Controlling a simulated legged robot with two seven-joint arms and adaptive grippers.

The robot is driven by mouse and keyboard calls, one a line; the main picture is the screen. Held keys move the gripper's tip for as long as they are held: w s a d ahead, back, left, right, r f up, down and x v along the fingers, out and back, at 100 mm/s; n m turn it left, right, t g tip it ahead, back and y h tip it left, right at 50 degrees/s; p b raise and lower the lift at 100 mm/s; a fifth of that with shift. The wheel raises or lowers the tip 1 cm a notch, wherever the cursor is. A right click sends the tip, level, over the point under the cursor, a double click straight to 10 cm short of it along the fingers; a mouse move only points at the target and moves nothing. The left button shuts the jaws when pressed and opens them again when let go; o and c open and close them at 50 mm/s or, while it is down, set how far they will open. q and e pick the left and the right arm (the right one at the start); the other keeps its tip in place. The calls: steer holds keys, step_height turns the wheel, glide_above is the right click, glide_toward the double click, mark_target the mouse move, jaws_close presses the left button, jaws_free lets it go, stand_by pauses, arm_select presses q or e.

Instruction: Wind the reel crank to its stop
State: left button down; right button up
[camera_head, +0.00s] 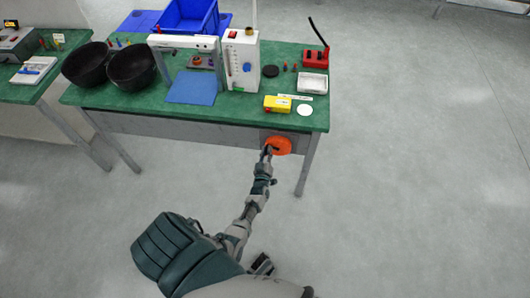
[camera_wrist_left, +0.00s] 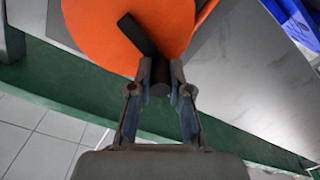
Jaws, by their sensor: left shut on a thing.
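The orange reel (camera_head: 280,145) is mounted on the front panel of the green bench, near its right end. It fills the top of the left wrist view as an orange disc (camera_wrist_left: 105,30) with a dark crank arm (camera_wrist_left: 137,34) across it. My left gripper (camera_head: 267,152) is at the reel's left edge in the head view. In the left wrist view its fingers (camera_wrist_left: 160,80) are closed around the dark crank handle (camera_wrist_left: 160,88) at the end of the crank arm. My right gripper is not in view.
The green bench top (camera_head: 240,110) carries a yellow box (camera_head: 277,104), a white machine (camera_head: 241,62), black bowls (camera_head: 132,68) and a white tray (camera_head: 314,84). A bench leg (camera_head: 305,170) stands right of the reel. The floor in front and to the right is clear.

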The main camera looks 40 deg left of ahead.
arm_select(q)
steer(key=shift+w+d+r+m, duration=0.15)
steer(key=shift+d+m, duration=0.15)
steer(key=shift+m, duration=0.2)
steer(key=c, duration=1.1)
jaws_free()
steer(key=v, duration=1.2)
steer(key=shift+a, duration=0.1)
